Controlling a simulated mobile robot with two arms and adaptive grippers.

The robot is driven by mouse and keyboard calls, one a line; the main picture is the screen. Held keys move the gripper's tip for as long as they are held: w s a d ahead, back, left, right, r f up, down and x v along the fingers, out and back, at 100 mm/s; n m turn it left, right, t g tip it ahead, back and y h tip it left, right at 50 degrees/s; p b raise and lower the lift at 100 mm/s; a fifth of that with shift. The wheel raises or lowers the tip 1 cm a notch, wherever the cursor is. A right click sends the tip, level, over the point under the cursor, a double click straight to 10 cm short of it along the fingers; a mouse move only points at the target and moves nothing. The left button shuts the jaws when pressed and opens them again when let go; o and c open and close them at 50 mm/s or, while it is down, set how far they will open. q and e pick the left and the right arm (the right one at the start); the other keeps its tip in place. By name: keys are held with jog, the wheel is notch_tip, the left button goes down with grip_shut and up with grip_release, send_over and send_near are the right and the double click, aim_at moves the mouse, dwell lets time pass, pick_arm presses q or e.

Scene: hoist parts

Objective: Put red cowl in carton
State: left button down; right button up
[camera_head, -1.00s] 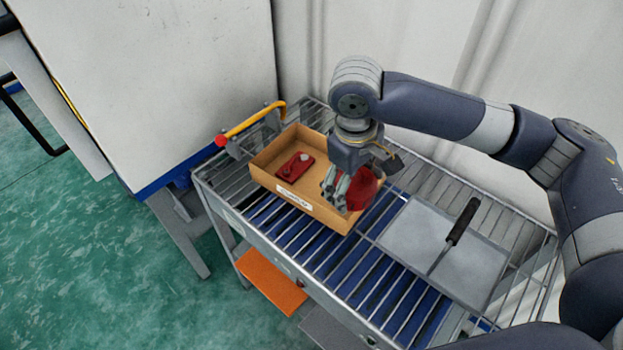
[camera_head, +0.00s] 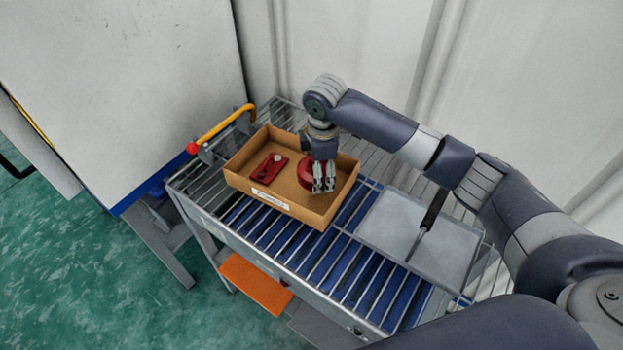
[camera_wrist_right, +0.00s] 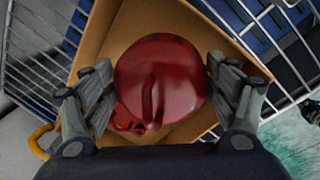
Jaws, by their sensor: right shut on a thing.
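The red cowl (camera_head: 306,176) is a rounded, glossy red part; it fills the middle of the right wrist view (camera_wrist_right: 160,80). My right gripper (camera_head: 322,190) is shut on it, with one finger on each side. The cowl is over the right half of the open carton (camera_head: 322,213), low and inside its outline. I cannot tell whether it touches the carton floor. The carton is a shallow tan box with a white label on its front wall, and its walls also show in the right wrist view (camera_wrist_right: 97,35). My left gripper is not in view.
A flat red part (camera_head: 268,168) lies in the left half of the carton. The carton stands on a wire-rack cart. A grey tray (camera_head: 385,228) with a black-handled tool (camera_head: 434,210) lies to the right. A yellow bar with a red knob (camera_head: 222,128) is at the left end.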

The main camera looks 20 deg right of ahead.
jog(key=shift+f+p, duration=0.45)
jog(key=shift+f, duration=2.4)
jog(key=shift+f, duration=0.1)
jog(key=o, duration=0.9)
jog(key=r, duration=0.4)
jog(key=s+r+b, duration=0.1)
jog(key=r, duration=0.7)
jog(key=shift+s+a+b, duration=0.15)
jog(key=shift+s+b, duration=0.15)
jog(key=shift+s, duration=0.1)
